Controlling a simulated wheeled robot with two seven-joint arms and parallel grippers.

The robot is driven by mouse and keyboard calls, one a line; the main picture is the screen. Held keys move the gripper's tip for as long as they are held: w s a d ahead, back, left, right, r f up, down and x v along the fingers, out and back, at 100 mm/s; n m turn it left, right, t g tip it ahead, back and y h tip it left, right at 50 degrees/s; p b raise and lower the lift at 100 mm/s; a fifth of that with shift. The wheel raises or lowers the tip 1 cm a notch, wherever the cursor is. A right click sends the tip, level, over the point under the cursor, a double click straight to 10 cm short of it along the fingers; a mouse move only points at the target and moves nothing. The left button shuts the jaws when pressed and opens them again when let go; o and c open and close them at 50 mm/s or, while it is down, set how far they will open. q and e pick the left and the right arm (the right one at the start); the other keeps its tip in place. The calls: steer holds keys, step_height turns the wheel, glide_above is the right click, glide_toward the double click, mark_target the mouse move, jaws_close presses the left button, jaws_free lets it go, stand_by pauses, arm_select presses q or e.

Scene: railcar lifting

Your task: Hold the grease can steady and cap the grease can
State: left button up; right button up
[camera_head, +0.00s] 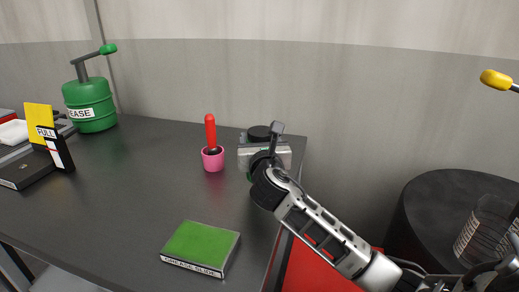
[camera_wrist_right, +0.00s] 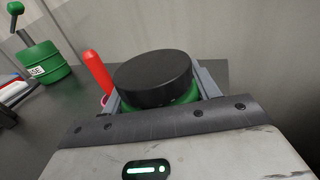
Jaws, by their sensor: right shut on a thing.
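My right gripper (camera_head: 262,140) is over the far right part of the dark table, its pale body hiding most of what it holds. In the right wrist view, its grey fingers stand on both sides of a small green can (camera_wrist_right: 186,97), and the gripper is shut on it. A thick black round cap (camera_wrist_right: 153,75) covers the can's top, with green showing under its right edge. I cannot tell whether the cap is fully seated. The cap also shows above the gripper in the head view (camera_head: 258,132). My left gripper is not in view.
A pink cup (camera_head: 213,160) with a red-handled tool (camera_head: 210,131) stands just left of my right gripper. A green pad (camera_head: 200,245) lies at the front. A larger green pump can (camera_head: 90,103) stands back left. The table's middle is clear. A black round stand (camera_head: 420,205) is at right.

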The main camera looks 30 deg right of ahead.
arm_select(q)
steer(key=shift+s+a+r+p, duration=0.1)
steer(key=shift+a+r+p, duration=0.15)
steer(key=shift+p, duration=0.65)
arm_select(e)
steer(key=s+a+r, duration=0.7)
steer(key=s+r, duration=0.2)
steer(key=s, duration=0.2)
steer(key=shift+s+r, duration=0.2)
steer(key=shift+s, duration=0.2)
steer(key=o, duration=0.6)
steer(key=c, duration=0.7)
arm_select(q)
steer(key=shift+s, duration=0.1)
arm_select(e)
steer(key=shift+f, duration=0.1)
